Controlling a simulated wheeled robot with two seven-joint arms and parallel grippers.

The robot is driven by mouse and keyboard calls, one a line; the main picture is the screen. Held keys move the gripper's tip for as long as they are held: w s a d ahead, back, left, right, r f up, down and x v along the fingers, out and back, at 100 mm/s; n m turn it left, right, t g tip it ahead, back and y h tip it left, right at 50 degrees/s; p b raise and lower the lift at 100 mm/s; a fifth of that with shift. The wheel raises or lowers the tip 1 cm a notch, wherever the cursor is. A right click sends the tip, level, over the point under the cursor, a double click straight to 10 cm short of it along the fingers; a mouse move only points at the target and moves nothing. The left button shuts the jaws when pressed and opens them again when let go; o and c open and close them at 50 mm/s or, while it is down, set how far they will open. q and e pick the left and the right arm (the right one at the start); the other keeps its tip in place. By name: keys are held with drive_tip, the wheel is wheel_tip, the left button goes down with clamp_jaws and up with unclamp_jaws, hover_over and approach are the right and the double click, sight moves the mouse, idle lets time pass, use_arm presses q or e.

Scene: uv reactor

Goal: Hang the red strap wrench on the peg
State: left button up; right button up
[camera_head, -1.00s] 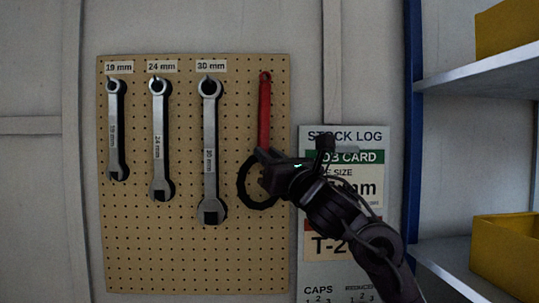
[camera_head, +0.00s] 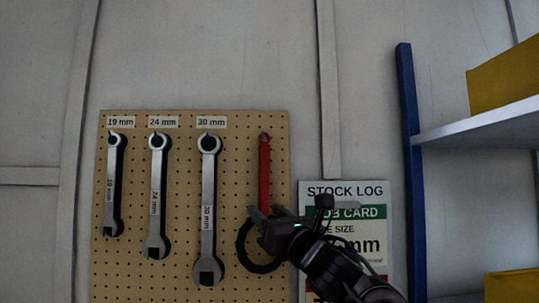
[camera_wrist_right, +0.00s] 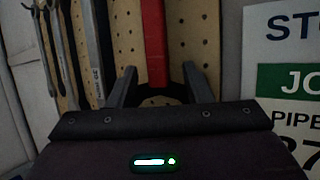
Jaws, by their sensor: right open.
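The red strap wrench (camera_head: 264,172) is upright against the pegboard (camera_head: 190,285), right of the 30 mm wrench. Its top end is at a peg (camera_head: 264,136), which is too small to see clearly. Its black strap loop (camera_head: 243,245) is at the bottom, partly hidden by my right gripper (camera_head: 262,212). In the right wrist view, the gripper (camera_wrist_right: 158,78) is open, with one finger on each side of the red handle (camera_wrist_right: 154,40). A gap shows between each finger and the handle. My left gripper is not in view.
The 19 mm (camera_head: 113,190), 24 mm (camera_head: 157,200) and 30 mm (camera_head: 208,180) wrenches hang to the left. A stock log sheet (camera_head: 345,191) is on the wall at right. A blue-posted shelf (camera_head: 408,150) with yellow bins (camera_head: 505,80) stands farther right.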

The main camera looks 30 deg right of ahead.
wheel_tip(320, 180, up, 20)
drive_tip(key=shift+f+p, duration=0.1)
drive_tip(key=shift+p, duration=0.6)
drive_tip(key=shift+f, duration=0.1)
